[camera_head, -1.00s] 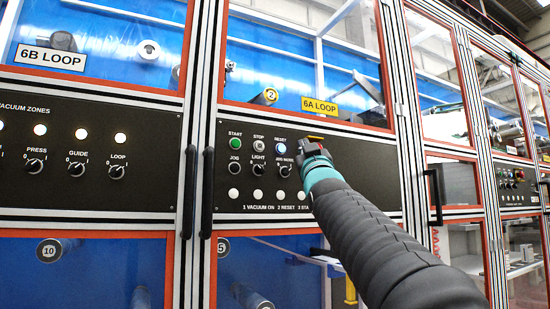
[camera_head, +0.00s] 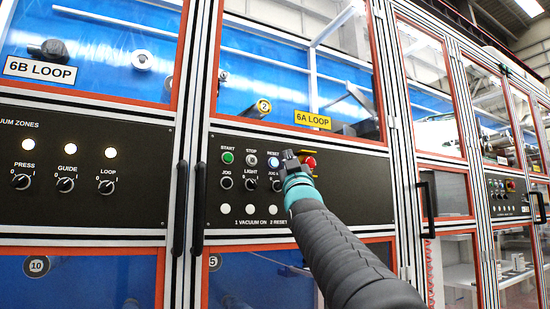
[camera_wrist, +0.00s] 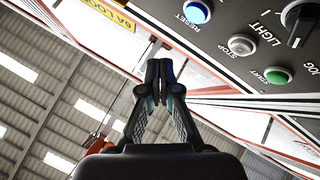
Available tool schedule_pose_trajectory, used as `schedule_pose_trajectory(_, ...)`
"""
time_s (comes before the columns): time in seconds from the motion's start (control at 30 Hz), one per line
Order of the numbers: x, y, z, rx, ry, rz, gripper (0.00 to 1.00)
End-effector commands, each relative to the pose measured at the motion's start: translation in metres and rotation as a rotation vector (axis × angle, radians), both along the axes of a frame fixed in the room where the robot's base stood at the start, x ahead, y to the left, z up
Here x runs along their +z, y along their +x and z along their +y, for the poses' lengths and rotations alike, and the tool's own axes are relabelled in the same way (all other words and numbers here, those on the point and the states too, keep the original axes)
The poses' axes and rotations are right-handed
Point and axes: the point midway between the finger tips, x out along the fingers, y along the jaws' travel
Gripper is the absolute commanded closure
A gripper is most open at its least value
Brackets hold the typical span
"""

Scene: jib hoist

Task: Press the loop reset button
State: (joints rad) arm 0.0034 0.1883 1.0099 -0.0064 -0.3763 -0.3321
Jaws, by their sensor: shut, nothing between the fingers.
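The blue reset button (camera_head: 273,162), labelled RESET, sits on the black control panel (camera_head: 345,185) under the yellow 6A LOOP label (camera_head: 312,119). It shows lit blue in the wrist view (camera_wrist: 196,12), near the top edge. My gripper (camera_head: 289,155) is shut and empty, its tips just right of the button in the head view. In the wrist view my shut fingertips (camera_wrist: 160,70) appear below and left of the button. I see no contact; the exact gap cannot be told. My gripper hides part of the lower row of knobs.
A white stop button (camera_head: 250,161) and a green start button (camera_head: 227,157) are left of reset. A red mushroom button (camera_head: 308,163) is close on the right of my gripper. Black door handles (camera_head: 198,200) stand out at the left.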

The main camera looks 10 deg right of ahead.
Motion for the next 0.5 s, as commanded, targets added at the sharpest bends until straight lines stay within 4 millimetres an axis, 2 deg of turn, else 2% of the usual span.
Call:
schedule_pose_trajectory(0.2,0.003,0.026,0.009,0.002,0.001,0.001,1.00)
schedule_pose_trajectory(0.5,0.001,0.042,0.014,0.001,0.001,0.000,1.00)
